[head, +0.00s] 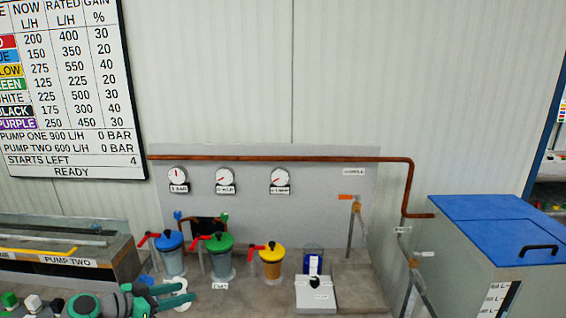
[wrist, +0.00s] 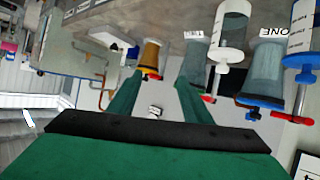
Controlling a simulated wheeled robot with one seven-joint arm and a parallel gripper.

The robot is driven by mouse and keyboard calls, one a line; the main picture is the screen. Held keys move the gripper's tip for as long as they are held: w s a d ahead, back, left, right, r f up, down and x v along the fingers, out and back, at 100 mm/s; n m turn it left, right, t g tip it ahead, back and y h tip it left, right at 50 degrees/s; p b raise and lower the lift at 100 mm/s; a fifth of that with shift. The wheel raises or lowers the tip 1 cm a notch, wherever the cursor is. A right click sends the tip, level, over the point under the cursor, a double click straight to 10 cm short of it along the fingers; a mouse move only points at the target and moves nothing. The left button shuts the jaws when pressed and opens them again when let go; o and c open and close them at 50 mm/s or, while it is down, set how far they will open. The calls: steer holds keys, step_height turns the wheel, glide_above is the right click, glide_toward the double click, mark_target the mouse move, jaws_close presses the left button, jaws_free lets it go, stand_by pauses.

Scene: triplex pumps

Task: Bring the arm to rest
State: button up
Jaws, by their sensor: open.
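My gripper (head: 186,294) shows at the bottom left of the head view, with its green fingers apart and pointing right. In the wrist view its two green fingers (wrist: 158,92) reach away from the dark palm, with a clear gap between them and nothing held. In the head view the gripper is low in front of the blue-topped pot (head: 172,262) and the green-topped pot (head: 219,265). A white round piece shows close by the fingertips; I cannot tell if they touch. Most of my arm is out of view.
A yellow-topped pot (head: 271,270) and a grey-white block (head: 316,293) stand right of the gripper. A copper pipe (head: 290,158) runs along the back panel. A blue-lidded tank (head: 490,230) stands at right, the PUMP TWO trough (head: 70,262) at left. A board (head: 70,95) hangs above.

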steer(key=s+d+f+n+y, duration=0.2)
steer(key=s+d+f+n, duration=0.15)
steer(key=f, duration=0.75)
steer(key=s+d+f+n+y, duration=0.2)
steer(key=s+d+f+y, duration=0.15)
steer(key=f, duration=0.85)
steer(key=s+d+f+n+y, duration=0.1)
steer(key=s+d+f+y, duration=0.1)
steer(key=s+d+f, duration=0.35)
steer(key=s+d+f+n+y, duration=0.1)
steer(key=s+d+f, duration=0.2)
steer(key=s+f, duration=0.45)
steer(key=s+d+r+t+y, duration=0.1)
steer(key=s+d+r, duration=0.25)
steer(key=s, duration=0.55)
steer(key=s+d+r+t+y, duration=0.1)
steer(key=s+d+r, duration=0.3)
steer(key=s, duration=0.5)
steer(key=s+d+r+t+h, duration=0.1)
steer(key=s+d+r, duration=0.2)
steer(key=s+r, duration=0.3)
steer(key=s+d+r+t+h, duration=0.1)
steer(key=s+d+r+t, duration=0.1)
steer(key=s+d+r, duration=0.2)
steer(key=s+r, duration=0.3)
steer(key=r, duration=0.4)
steer(key=shift+s+d+t, duration=0.15)
steer(key=shift+s+t, duration=0.05)
steer(key=shift+t, duration=0.1)
